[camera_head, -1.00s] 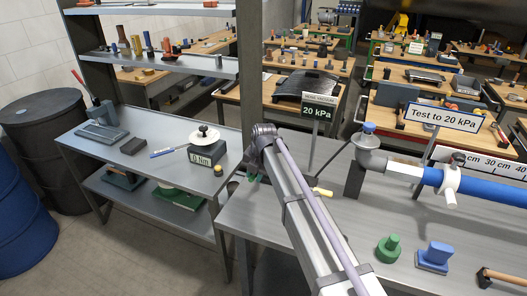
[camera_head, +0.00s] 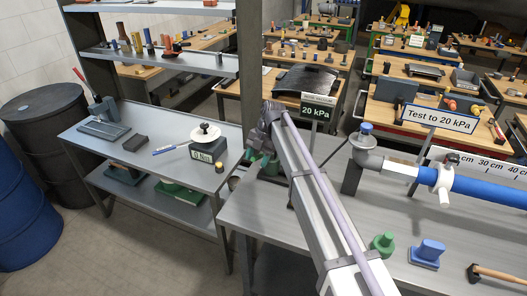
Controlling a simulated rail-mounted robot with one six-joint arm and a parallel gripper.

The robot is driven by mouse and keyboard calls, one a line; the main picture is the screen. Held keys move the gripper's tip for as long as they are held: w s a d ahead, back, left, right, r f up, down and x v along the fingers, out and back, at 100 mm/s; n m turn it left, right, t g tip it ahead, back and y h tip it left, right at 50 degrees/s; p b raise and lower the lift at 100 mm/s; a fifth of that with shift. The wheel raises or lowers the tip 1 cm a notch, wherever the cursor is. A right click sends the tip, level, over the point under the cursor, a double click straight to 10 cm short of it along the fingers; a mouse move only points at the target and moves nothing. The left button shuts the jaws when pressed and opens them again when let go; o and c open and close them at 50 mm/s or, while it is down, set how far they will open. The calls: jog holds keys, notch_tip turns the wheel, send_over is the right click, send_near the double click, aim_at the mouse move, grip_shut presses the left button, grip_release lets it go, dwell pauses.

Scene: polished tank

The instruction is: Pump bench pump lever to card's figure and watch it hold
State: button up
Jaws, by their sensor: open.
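The card (camera_head: 440,117) reads "Test to 20 kPa" and stands over the pipe on the right bench. A dark green display (camera_head: 318,111) on a post reads 20 kPa; its small top line is too small to read. A green body (camera_head: 257,168), perhaps the bench pump, shows at the bench's left end, partly covered by my arm. The pump lever cannot be made out. My gripper (camera_head: 262,149) is at the far end of my arm, just above and beside the green body. It is open; whether it touches anything cannot be told.
A blue and white pipe (camera_head: 490,188) with a valve runs along the right bench. A green plug (camera_head: 383,244), a blue block (camera_head: 428,253) and a hammer (camera_head: 492,275) lie in front of it. A box reading Nm (camera_head: 208,152) stands on the left bench.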

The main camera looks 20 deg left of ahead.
jog(key=p+v, duration=0.6)
jog(key=v, duration=0.1)
dwell(0.4)
jog(key=shift+w+m, duration=0.1)
jog(key=shift+m, duration=1)
jog(key=s+d+f+m+t+h+b, duration=0.1)
jog(key=s+d+f+m+b, duration=0.1)
jog(key=s+d+m, duration=0.6)
jog(key=s+d+f+m+t+b, duration=0.1)
jog(key=s+d+f+m+b, duration=0.2)
jog(key=s+d+m, duration=0.6)
jog(key=s+d+f+m+t+h+b, duration=0.1)
jog(key=s+d+f+m, duration=0.3)
jog(key=s+d+m, duration=0.4)
jog(key=d+m+b, duration=0.1)
jog(key=d+m, duration=0.6)
jog(key=d, duration=0.9)
jog(key=shift+s+t+h, duration=0.2)
jog(key=shift+t+h, duration=0.1)
